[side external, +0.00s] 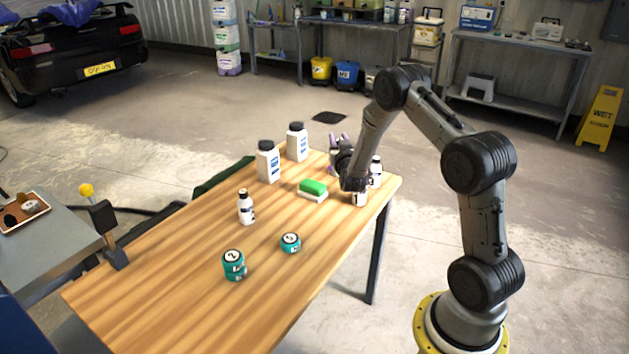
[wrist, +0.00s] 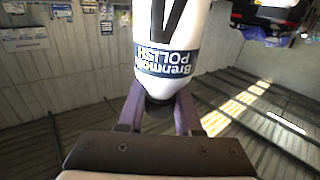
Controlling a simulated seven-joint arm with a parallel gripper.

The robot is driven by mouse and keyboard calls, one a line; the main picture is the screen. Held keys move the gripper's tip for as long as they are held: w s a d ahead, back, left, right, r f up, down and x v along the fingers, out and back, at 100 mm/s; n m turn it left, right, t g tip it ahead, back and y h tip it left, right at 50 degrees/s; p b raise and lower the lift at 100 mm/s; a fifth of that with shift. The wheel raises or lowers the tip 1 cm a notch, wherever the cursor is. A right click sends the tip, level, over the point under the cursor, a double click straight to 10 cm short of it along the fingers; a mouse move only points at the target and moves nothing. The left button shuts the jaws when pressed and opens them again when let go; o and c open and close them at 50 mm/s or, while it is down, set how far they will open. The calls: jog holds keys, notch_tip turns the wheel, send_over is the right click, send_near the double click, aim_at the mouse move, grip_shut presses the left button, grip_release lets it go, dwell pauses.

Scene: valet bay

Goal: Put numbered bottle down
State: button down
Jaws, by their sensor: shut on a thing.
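My gripper (wrist: 158,102) has purple fingers, shut around the black cap end of a white polish bottle (wrist: 180,30). Two white bottles, one black-capped (side external: 376,171) and one lower (side external: 360,198), show close beside my wrist; I cannot tell there which bottle is held.
A green and white sponge (side external: 313,189) lies left of my gripper. Two large white bottles (side external: 268,163) (side external: 297,143) stand behind it. A small white bottle (side external: 246,208) and two teal tins (side external: 234,265) (side external: 291,243) stand further left. The near table area is clear.

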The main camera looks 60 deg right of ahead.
jog(key=w+d+f, duration=0.9)
jog(key=d+f, duration=0.1)
jog(key=f, duration=0.3)
jog(key=shift+w+d, duration=0.25)
jog(key=shift+d, duration=0.05)
jog(key=shift+f, duration=0.2)
jog(key=c, duration=0.6)
grip_release()
